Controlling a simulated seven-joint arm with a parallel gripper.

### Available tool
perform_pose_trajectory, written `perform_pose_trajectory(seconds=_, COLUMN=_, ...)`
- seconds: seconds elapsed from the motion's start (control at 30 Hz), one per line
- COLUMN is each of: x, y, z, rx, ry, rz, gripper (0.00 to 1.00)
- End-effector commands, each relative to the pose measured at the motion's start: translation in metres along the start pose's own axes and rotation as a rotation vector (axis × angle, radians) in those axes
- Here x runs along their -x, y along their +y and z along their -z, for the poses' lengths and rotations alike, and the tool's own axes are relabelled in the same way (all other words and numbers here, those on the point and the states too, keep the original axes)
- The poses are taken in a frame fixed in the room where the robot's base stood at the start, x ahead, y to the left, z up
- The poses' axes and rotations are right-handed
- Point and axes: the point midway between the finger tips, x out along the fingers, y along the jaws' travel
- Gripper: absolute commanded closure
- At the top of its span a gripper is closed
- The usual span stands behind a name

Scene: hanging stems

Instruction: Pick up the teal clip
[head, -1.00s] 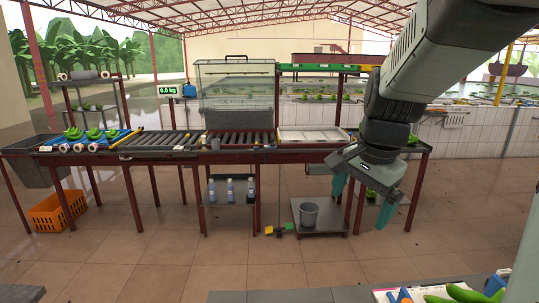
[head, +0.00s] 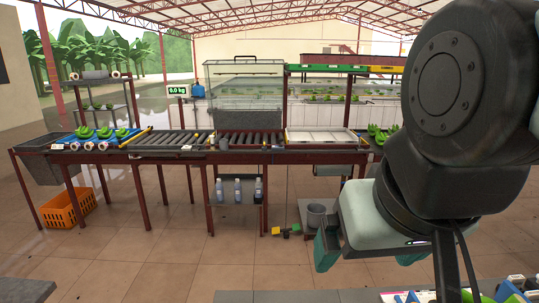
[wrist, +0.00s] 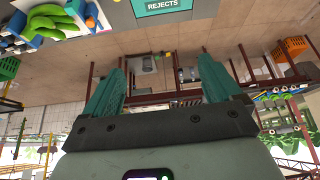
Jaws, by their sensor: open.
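I cannot make out the teal clip in either view. My gripper (head: 368,256) hangs in front of the conveyor line at the right of the head view, its two teal fingers spread apart. In the wrist view my gripper (wrist: 162,62) is open with nothing between its fingers. Small coloured items lie at the bottom right edge of the head view, mostly cut off, so I cannot tell what each is.
Green bananas (wrist: 55,22) lie among blue and white items at the wrist view's top left. A teal REJECTS sign (wrist: 160,5) is beside them. The roller table (head: 180,143) and an orange crate (head: 68,208) stand beyond open tiled floor.

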Motion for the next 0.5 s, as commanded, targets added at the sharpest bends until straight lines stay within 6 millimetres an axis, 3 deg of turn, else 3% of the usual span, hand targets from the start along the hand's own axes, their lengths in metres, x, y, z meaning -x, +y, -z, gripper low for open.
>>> perform_pose_trajectory(seconds=0.03, x=0.0006, y=0.0026, z=-0.0030, rx=0.002, ry=-0.001, rz=-0.005, gripper=0.17)
perform_pose_trajectory(seconds=0.2, x=0.0004, y=0.0037, z=-0.0041, rx=0.003, ry=-0.003, rz=-0.008, gripper=0.39)
perform_pose_trajectory(seconds=0.5, x=0.0040, y=0.0077, z=0.0029, rx=-0.025, ry=0.011, rz=-0.006, gripper=0.39)
